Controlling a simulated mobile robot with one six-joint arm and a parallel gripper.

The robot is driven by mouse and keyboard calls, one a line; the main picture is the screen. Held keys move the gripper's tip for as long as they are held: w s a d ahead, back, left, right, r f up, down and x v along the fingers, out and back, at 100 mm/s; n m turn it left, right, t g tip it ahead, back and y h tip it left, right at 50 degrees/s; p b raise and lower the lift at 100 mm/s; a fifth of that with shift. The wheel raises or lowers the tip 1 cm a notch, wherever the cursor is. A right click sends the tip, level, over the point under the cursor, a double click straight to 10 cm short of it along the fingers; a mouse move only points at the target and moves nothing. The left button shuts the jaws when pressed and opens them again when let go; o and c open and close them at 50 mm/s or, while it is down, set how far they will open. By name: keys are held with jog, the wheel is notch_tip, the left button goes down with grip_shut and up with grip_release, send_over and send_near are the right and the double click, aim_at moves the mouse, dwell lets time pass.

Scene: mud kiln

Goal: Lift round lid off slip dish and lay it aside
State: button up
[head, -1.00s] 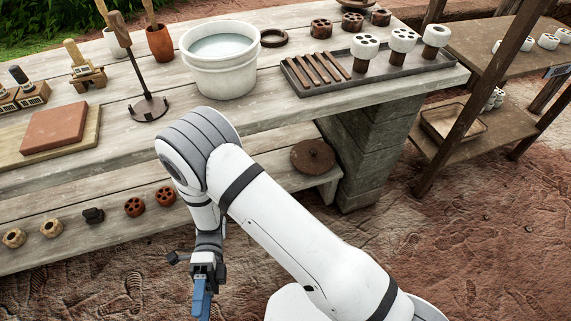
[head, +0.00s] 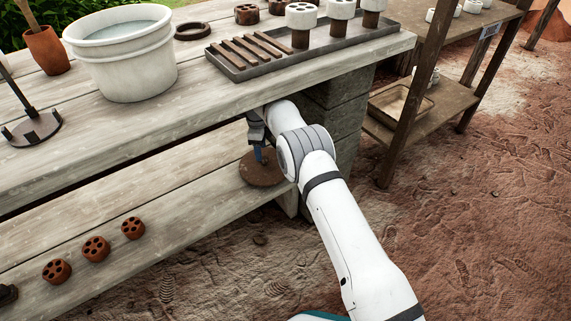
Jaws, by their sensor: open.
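The round brown lid (head: 256,174) lies flat near the right end of the lower bench shelf. My gripper (head: 260,157) reaches in under the upper tabletop, with its blue fingers pointing down over the middle of the lid. The jaws are open, and the fingers and arm hide the lid's knob and part of its right side. I cannot tell whether the fingertips touch the lid. The slip dish cannot be made out beneath the lid.
The tabletop edge (head: 330,71) overhangs the lid closely, and a block pillar (head: 335,115) stands to its right. The lower shelf (head: 190,205) is bare left of the lid. Red perforated pieces (head: 96,248) sit further left. A white bucket (head: 125,70) stands above.

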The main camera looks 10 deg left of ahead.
aim_at(264, 159)
jog(key=shift+w+d+f+b, duration=0.5)
jog(key=shift+w+f+b, duration=0.05)
jog(key=shift+w+f, duration=0.25)
jog(key=f+b, duration=0.2)
jog(key=f, duration=0.1)
jog(key=f+b, duration=0.1)
jog(key=f, duration=0.1)
jog(key=shift+s+a+f+b, duration=0.1)
jog(key=shift+a+f+b, duration=0.1)
jog(key=shift+f+b, duration=0.2)
jog(key=shift+r, duration=0.1)
jog(key=c, duration=0.9)
jog(key=shift+c, duration=0.2)
jog(key=shift+r, duration=0.1)
